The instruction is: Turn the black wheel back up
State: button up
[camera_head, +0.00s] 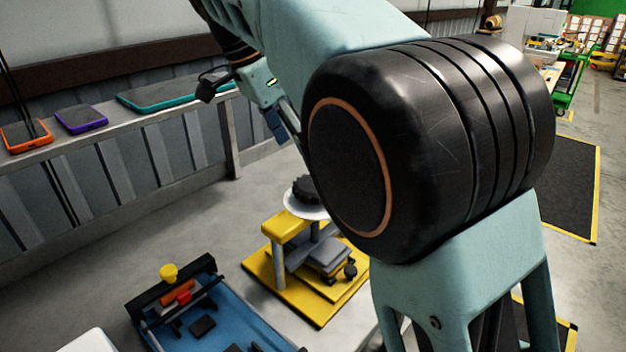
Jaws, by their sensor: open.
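A dark, round, ridged piece (306,189), which looks like the black wheel, lies on a white disc (294,206) on top of a yellow stand (283,228). A smaller black round part (350,270) sits lower on the stand, beside grey plates; I cannot tell whether it is a wheel. My gripper (280,124) is open, above and left of the disc and apart from it. It is partly hidden behind my large black arm joint, and its fingertips are hard to make out.
A blue tray (240,318) with a black end, a yellow knob (169,272) and a red block stands at lower left. A grey ledge (75,142) along the wall carries orange, purple and teal flat cases. Bare floor lies between.

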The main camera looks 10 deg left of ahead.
jog(key=b+x, duration=0.1)
jog(key=x, duration=0.8)
jog(key=shift+c, duration=0.4)
jog(key=c, duration=1.1)
